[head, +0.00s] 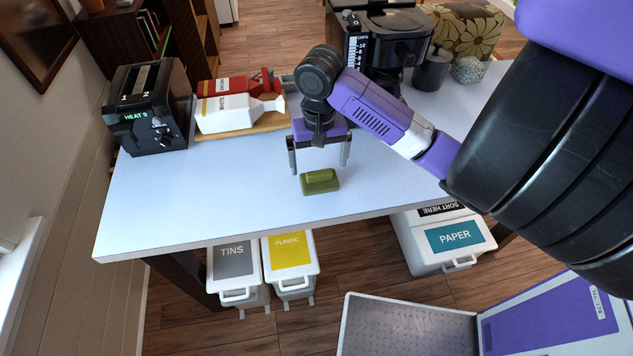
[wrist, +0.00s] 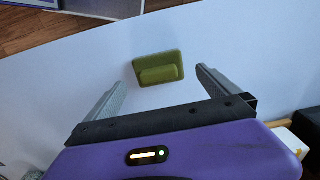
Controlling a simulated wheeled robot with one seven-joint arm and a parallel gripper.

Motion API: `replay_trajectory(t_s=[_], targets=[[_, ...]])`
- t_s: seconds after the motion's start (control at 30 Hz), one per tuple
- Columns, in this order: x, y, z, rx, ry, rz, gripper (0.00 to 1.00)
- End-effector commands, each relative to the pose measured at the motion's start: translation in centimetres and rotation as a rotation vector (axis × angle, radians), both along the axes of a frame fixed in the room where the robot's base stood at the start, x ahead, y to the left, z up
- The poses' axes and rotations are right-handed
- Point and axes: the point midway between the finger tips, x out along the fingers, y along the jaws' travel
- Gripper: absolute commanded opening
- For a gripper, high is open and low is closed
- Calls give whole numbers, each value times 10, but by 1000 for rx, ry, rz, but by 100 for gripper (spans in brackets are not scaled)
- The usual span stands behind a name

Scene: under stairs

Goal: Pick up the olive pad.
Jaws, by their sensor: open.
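The olive pad (head: 320,181) lies flat on the white table, near its front edge. It is a small green block with a raised ridge along its top. It also shows in the wrist view (wrist: 158,69), just beyond the fingertips and between their lines. My gripper (head: 319,170) is open and empty, pointing down above the table, slightly behind the pad in the head view. In the wrist view its two fingers (wrist: 160,77) are spread wider than the pad. No contact with the pad shows.
The white table (head: 180,210) is clear around the pad. A black coffee machine (head: 385,40) and a dark jar (head: 432,70) stand behind. Bins (head: 290,262) sit below the front edge.

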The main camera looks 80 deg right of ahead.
Motion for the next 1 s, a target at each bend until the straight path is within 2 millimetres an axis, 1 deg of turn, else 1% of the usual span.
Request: replay_trajectory(t_s=[0.37,0.5,0.63,0.73,0.93,0.97,1.0], targets=[[-1,-3,-36,1,4,-15,100],[-1,-8,-56,-1,4,-15,100],[-1,-8,-71,0,3,-14,100],[-1,-8,-77,-2,1,-13,100],[0,-8,-78,-3,1,-12,100],[0,-8,-78,-3,1,-12,98],[0,-8,-78,-3,1,-12,90]])
